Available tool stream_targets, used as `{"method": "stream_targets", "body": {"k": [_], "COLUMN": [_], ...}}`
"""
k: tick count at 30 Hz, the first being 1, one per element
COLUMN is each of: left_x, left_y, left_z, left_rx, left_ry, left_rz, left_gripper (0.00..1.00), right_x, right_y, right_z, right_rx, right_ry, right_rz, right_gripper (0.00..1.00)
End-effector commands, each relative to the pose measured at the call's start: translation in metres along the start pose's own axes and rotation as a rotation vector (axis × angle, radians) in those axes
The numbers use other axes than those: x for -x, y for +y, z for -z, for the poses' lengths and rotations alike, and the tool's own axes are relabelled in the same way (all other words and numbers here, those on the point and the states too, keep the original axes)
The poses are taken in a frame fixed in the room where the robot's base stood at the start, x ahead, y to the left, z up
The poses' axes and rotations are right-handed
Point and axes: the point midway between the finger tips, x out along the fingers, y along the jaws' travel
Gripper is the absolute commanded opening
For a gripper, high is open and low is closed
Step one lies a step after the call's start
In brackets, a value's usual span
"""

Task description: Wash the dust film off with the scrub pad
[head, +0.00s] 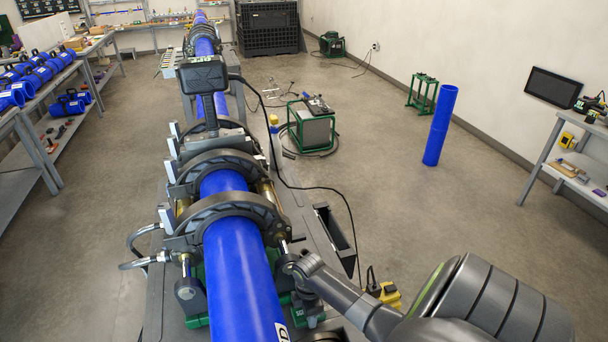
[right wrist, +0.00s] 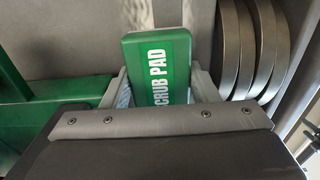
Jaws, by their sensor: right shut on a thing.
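The scrub pad (right wrist: 158,66) is a green block with white "SCRUB PAD" lettering, seen in the right wrist view. My right gripper (right wrist: 160,88) is shut on it, with one grey finger on each side. In the head view my right arm reaches in from the lower right to beside the blue pipe (head: 240,270); the pad cannot be made out there. The pipe runs through the dark ring clamps (head: 228,215) of the fusion cart. I cannot make out a dust film on any surface. My left gripper is not in view.
A black cable (head: 318,188) loops along the cart's right side. A green-framed box (head: 312,130) and an upright blue pipe piece (head: 440,125) stand on the floor to the right. A bench with blue fittings (head: 40,68) is at left. Open floor lies between.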

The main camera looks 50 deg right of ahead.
Motion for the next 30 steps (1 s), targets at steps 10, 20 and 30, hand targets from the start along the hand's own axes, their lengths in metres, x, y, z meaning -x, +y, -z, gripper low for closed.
{"method": "stream_targets", "body": {"k": [10, 20, 30], "left_x": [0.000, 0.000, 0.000], "left_y": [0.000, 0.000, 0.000], "left_z": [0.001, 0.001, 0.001], "left_rx": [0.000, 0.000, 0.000], "left_ry": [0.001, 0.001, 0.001], "left_rz": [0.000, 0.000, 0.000], "left_gripper": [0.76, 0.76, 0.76], "right_x": [-0.002, -0.003, -0.002], "right_y": [0.000, -0.001, -0.001], "right_z": [-0.028, -0.047, -0.064], "right_rx": [-0.001, -0.001, -0.001], "right_ry": [-0.003, -0.006, -0.003], "right_rz": [0.000, 0.002, 0.002], "right_gripper": [0.32, 0.32, 0.32]}}
